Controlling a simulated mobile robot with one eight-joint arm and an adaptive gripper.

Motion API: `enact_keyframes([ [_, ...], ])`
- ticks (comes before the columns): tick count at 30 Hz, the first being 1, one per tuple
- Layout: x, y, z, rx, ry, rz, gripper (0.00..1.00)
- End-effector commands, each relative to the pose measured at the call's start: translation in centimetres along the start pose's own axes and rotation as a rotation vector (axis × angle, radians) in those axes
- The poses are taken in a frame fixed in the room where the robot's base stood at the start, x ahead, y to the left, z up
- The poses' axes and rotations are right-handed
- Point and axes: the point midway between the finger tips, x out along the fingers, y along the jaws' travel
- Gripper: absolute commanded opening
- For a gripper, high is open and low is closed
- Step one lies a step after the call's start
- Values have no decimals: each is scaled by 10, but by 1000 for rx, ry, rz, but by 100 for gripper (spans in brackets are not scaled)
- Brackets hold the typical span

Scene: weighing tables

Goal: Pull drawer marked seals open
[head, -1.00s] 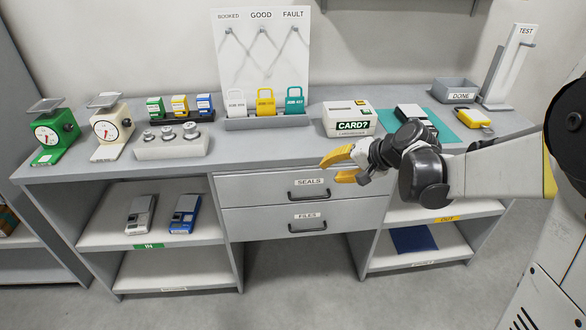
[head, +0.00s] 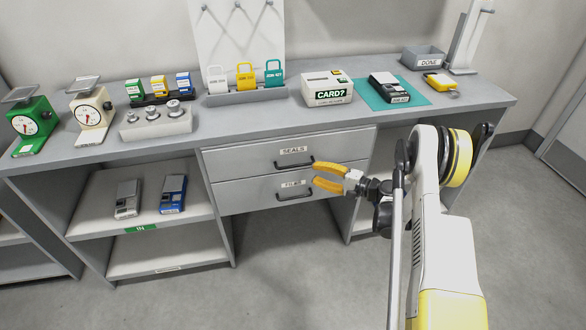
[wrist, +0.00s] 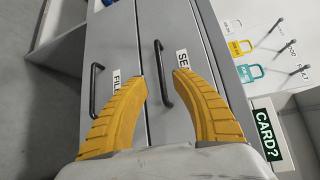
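The seals drawer (head: 235,162) is the upper of two grey drawers under the bench top, and it looks shut flush. Its dark bar handle (head: 296,164) sits just under the SEALS label; in the wrist view the seals handle (wrist: 163,75) shows between my fingertips. My gripper (head: 314,177), with yellow fingers, is open and in front of the drawers, right of the handle in the head view. In the wrist view my gripper (wrist: 160,80) has its fingers on either side of the seals handle's line. Whether they touch it cannot be told.
The files drawer (head: 235,192) is directly below, with its own handle (head: 295,193). Open shelves (head: 95,222) lie to the left. The bench top holds a CARD? box (head: 326,96), scales and padlocks. The floor in front is clear.

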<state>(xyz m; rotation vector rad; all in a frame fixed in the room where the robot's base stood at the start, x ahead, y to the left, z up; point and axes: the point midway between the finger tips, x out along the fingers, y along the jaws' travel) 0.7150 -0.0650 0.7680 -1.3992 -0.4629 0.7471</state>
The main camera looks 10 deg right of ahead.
Motion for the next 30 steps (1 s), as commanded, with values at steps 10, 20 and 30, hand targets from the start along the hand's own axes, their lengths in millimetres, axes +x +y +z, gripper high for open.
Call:
enact_keyframes([
  [10, 69, 3, 1, -2, -3, 3, 32],
  [20, 95, 1, 0, -2, 0, 3, 32],
  [30, 95, 0, 0, -2, 0, 3, 0],
])
